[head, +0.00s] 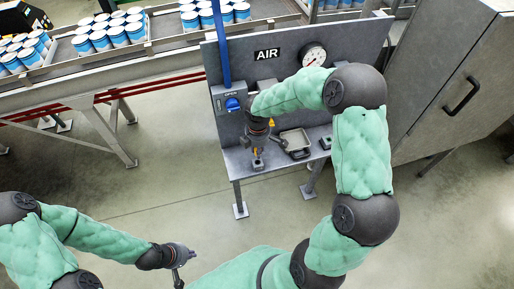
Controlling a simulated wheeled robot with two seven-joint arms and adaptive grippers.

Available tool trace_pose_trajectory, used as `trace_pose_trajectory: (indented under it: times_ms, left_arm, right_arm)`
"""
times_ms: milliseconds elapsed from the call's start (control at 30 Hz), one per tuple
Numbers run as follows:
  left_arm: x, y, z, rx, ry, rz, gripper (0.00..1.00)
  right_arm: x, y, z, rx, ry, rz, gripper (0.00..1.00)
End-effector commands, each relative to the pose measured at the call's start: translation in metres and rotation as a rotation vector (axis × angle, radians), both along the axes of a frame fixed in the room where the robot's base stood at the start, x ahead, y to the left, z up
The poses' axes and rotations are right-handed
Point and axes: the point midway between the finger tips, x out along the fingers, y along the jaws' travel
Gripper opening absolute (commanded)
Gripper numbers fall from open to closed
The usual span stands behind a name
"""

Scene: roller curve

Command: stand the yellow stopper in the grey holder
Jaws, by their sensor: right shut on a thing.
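My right gripper (257,147) is over the left part of the grey shelf, pointing down. It is shut on the yellow stopper (255,151), which shows as a small yellow patch below the dark fingers. The small grey holder (258,164) is on the shelf directly under the stopper. I cannot tell whether the stopper is inside the holder or just above it. My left gripper (184,264) is low in the picture, far from the shelf, above the floor. Its fingers are too small and dark to tell whether they are open.
A grey tray (296,141) and a dark block (325,142) are on the shelf (282,164) to the right. Behind are the AIR panel (233,62), a gauge (313,55) and a blue valve (233,104). A conveyor (170,62) carries cans; a cabinet (445,80) stands right.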

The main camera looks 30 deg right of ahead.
Motion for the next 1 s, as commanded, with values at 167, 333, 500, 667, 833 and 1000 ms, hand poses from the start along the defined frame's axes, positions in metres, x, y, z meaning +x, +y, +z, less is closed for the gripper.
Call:
trace_pose_trajectory:
  times_ms: [167,333,500,667,833,1000]
  left_arm:
    - [0.000,0.000,-0.015,0.000,0.000,0.000,0.00]
    - [0.000,0.000,-0.026,0.000,0.000,0.000,0.00]
    - [0.000,0.000,-0.033,0.000,-0.001,0.000,0.00]
    - [0.000,0.000,-0.034,0.000,-0.001,0.000,0.00]
    - [0.000,0.000,-0.034,0.000,-0.001,0.000,0.00]
    - [0.000,0.000,-0.034,0.000,-0.001,0.000,0.00]
  right_arm:
    - [0.000,0.000,-0.018,0.000,0.001,-0.001,0.00]
    - [0.000,0.000,-0.032,0.000,0.001,-0.002,0.00]
    - [0.000,0.000,-0.042,0.000,0.001,-0.002,0.00]
    - [0.000,0.000,-0.045,0.000,0.000,-0.002,0.00]
    - [0.000,0.000,-0.045,0.000,0.000,-0.002,0.00]
    - [0.000,0.000,-0.045,0.000,0.000,-0.002,0.00]
